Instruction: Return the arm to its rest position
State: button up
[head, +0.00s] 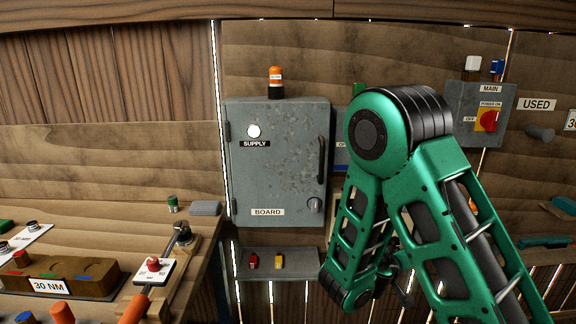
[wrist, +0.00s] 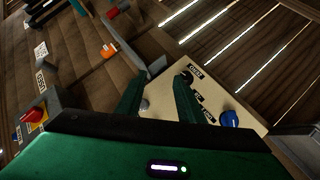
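My green arm (head: 420,190) is folded in the right half of the head view, with its elbow raised in front of the wall. My gripper is mostly hidden behind the arm links there. In the wrist view, the two dark green fingers of my gripper (wrist: 159,85) stand apart with a gap between them. Nothing shows held between them. A beige panel (wrist: 218,98) with labels, a dark knob (wrist: 187,76) and a blue knob (wrist: 229,119) lies beyond the fingertips; I cannot tell how far.
A grey cabinet (head: 275,175) marked SUPPLY and BOARD hangs left of my arm. A MAIN box with a red switch (head: 488,120) is at the right. A bench with a 30 NM block (head: 70,275) and orange-handled tool (head: 134,310) is at the lower left. A small shelf (head: 305,262) sits below the cabinet.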

jog(key=s+d+r+m+g+y, duration=0.15)
jog(key=s+d+m+g, duration=0.25)
jog(key=s+d, duration=0.4)
jog(key=s+d+r+m+g+y, duration=0.1)
jog(key=s+d+r+m+g, duration=0.3)
jog(key=s, duration=0.6)
jog(key=s+a+r+g+y, duration=0.1)
jog(key=s+a+r+y, duration=0.1)
jog(key=s, duration=0.7)
jog(key=s+a+r+g+y, duration=0.1)
jog(key=s+a+r+y, duration=0.2)
jog(key=s, duration=0.6)
jog(key=shift+s+a+n+y, duration=0.4)
jog(key=shift+a+y, duration=0.1)
jog(key=shift+y, duration=0.65)
jog(key=shift+w+f, duration=0.25)
jog(key=shift+w, duration=0.4)
dwell(0.8)
